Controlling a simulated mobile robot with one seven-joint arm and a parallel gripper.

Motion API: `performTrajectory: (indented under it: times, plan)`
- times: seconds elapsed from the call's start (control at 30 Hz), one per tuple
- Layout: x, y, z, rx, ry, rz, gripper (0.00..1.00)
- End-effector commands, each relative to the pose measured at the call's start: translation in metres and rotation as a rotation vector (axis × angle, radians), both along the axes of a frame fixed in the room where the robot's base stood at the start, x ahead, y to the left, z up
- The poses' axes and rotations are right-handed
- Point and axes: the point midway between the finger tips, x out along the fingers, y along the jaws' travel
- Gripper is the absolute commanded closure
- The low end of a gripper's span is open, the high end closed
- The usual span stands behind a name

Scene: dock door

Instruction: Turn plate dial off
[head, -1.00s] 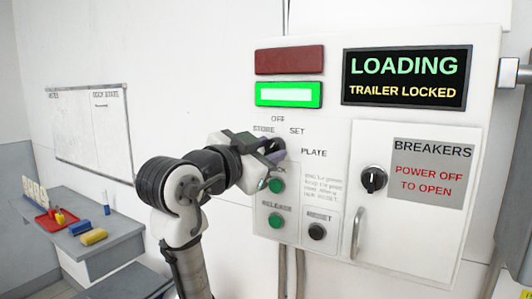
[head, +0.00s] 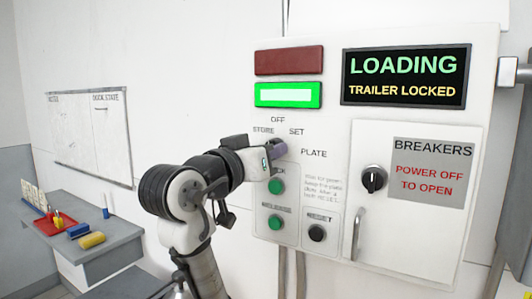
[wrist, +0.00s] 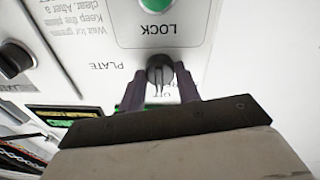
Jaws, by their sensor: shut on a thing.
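The plate dial (wrist: 160,70) is a dark round knob on the white control panel (head: 340,130), with OFF, STORE, SET and PLATE printed around it. In the head view my gripper (head: 279,152) covers it. In the wrist view my gripper (wrist: 163,74) is shut on the dial, one finger on each side. The panel's lettering is upside down there. A pale mark on the dial's lower side points down toward partly hidden lettering that looks like OFF. The PLATE label lies to the dial's left there.
Green LOCK (head: 277,186) and RELEASE (head: 275,222) buttons sit below the dial, with a black RESET button (head: 317,233) beside them. A lit green lamp (head: 289,95) is above. The display (head: 406,77) reads LOADING, TRAILER LOCKED. A breaker door (head: 408,205) is at right.

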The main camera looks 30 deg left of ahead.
Motion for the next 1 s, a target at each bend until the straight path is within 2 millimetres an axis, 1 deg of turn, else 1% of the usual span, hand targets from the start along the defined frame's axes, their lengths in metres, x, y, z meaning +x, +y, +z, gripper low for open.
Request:
performTrajectory:
  times: [0.47, 0.5, 0.63, 0.9, 1.0]
  plan:
    - [-0.0003, 0.0000, 0.0004, -0.014, -0.002, 0.001, 0.90]
    - [-0.0003, 0.0000, 0.0004, -0.014, -0.002, 0.001, 0.63]
    - [-0.0003, 0.0000, 0.0004, -0.014, -0.002, 0.001, 0.46]
    - [-0.0005, 0.0001, 0.0001, -0.014, -0.002, 0.001, 0.45]
    - [-0.0053, 0.0003, -0.0007, -0.013, -0.004, 0.001, 0.45]
